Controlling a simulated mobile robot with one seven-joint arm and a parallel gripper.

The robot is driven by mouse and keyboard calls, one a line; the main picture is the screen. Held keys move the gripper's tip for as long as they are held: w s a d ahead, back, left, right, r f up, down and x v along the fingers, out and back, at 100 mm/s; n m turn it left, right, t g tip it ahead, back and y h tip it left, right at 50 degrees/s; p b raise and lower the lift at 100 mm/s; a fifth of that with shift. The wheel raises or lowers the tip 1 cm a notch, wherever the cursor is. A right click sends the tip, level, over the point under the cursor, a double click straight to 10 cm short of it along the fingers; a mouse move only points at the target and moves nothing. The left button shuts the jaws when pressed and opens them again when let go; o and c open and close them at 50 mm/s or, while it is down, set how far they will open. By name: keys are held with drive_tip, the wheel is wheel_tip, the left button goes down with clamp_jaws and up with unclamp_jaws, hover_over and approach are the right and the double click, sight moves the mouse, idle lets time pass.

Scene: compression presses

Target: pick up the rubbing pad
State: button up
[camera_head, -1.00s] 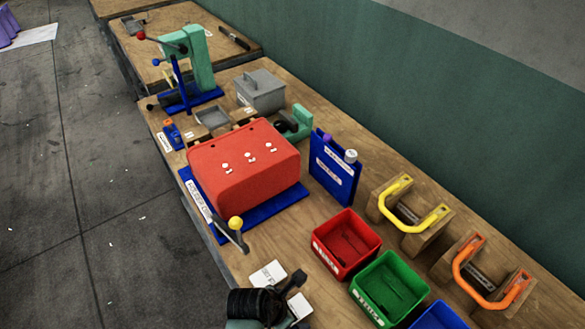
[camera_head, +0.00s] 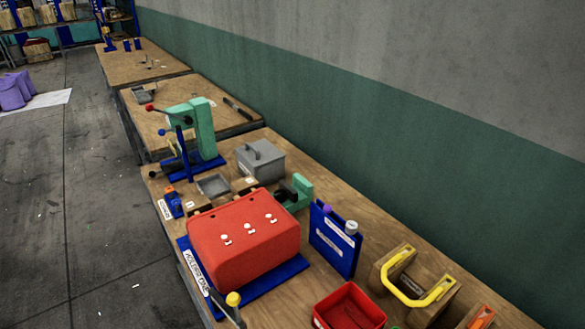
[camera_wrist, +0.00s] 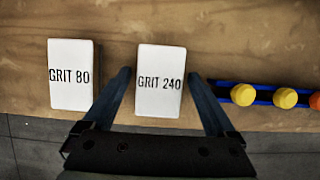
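Two flat white rectangular pads lie on the wooden bench in the wrist view; which of them is the rubbing pad, I cannot tell for sure. The left one is marked GRIT 80 (camera_wrist: 71,74). The one in the middle is marked GRIT 240 (camera_wrist: 160,81). My gripper (camera_wrist: 158,76) is open and empty. Its two dark fingers point toward the bench, one on each side of the lower part of the GRIT 240 pad in the picture. I cannot tell how high they are above it. Pads and gripper are outside the head view now.
A blue strip with yellow knobs (camera_wrist: 243,94) lies right of the pads. The bench's near edge runs below them. In the head view, a red block on a blue base (camera_head: 245,237), a blue holder (camera_head: 334,241) and a red bin (camera_head: 349,306) crowd the bench.

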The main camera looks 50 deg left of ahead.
drive_tip(key=c, duration=1.2)
drive_tip(key=shift+o, duration=0.2)
drive_tip(key=shift+r, duration=0.15)
wheel_tip(320, 180, up, 10)
drive_tip(key=shift+r, duration=0.15)
